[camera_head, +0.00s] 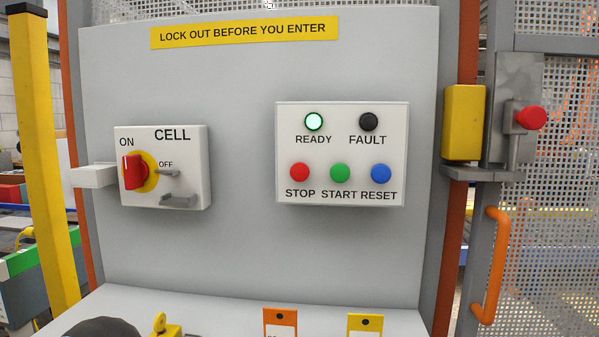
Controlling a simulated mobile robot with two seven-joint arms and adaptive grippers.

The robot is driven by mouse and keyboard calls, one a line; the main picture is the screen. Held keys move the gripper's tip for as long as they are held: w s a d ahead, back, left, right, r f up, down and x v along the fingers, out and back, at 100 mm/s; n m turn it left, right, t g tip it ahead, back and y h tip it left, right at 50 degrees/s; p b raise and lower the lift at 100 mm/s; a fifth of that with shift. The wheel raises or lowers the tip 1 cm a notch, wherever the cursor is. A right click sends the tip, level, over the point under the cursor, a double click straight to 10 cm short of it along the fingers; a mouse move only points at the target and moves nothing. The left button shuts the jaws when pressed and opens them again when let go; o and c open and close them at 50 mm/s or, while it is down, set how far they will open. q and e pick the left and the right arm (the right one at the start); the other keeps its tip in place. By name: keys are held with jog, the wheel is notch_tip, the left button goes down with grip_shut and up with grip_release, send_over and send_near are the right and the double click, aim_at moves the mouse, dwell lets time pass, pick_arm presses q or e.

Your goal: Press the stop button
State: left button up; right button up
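The red stop button (300,172) is at the lower left of a white control box (340,190) on the grey panel, above the word STOP. The green start button (340,173) and the blue reset button (381,173) are to its right. Above them, the READY lamp (314,122) is lit green and the FAULT lamp (368,122) is dark. Nothing covers the buttons. Neither of my grippers can be made out in the head view.
A CELL switch box (190,190) with a red handle (133,172) turned to ON is at the left. A shelf (215,305) below holds a yellow padlock (160,325), orange tag (281,318), yellow tag (365,322) and an unclear dark rounded shape (103,327). An orange door handle (491,265) is right.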

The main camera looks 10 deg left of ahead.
pick_arm(q)
grip_shut()
dwell(1.1)
